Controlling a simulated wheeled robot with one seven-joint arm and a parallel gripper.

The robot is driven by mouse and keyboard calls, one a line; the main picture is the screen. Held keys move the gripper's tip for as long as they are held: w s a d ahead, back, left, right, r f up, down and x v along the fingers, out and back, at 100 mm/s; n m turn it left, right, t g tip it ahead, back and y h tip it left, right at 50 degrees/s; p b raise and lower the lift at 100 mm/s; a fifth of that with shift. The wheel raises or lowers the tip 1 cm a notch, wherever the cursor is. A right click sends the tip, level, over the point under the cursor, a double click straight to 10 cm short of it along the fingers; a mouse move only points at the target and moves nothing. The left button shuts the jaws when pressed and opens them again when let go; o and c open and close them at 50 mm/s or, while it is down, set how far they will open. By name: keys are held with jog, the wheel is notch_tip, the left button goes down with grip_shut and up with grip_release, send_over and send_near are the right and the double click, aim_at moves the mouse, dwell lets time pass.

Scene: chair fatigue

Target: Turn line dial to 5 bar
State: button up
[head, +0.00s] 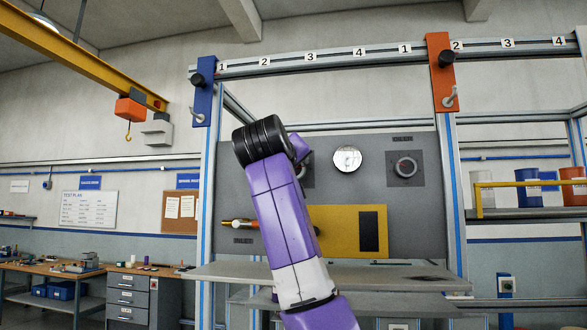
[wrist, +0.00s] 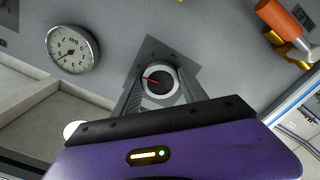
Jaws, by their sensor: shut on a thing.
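A round black dial with a white ring and a red pointer line (wrist: 158,79) sits on a dark square plate in the wrist view. My gripper (wrist: 160,95) has its two fingers on either side of this dial and is shut on it. The pointer line points left in that view. In the head view the dial is mostly hidden behind my purple arm. A round white gauge (head: 347,158) is on the grey panel to its right; it also shows in the wrist view (wrist: 73,48), with a red needle. Its exact reading is too small to tell.
A second dial (head: 405,168) is at the panel's right. An orange-handled brass valve (head: 240,223) sticks out lower left, also at the wrist view's upper right (wrist: 285,20). A yellow plate with a dark window (head: 345,230) is below the gauge. A grey shelf (head: 400,277) juts out beneath the panel.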

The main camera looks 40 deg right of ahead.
jog(key=shift+f+m, duration=0.25)
jog(key=shift+m, duration=0.35)
jog(key=o, duration=1.4)
jog(key=shift+r, duration=0.15)
jog(key=shift+s+a, duration=0.1)
jog(key=b+v, duration=0.2)
jog(key=v, duration=0.5)
jog(key=shift+s+a+b, duration=0.15)
jog(key=shift+a+b, duration=0.05)
jog(key=shift+b, duration=0.15)
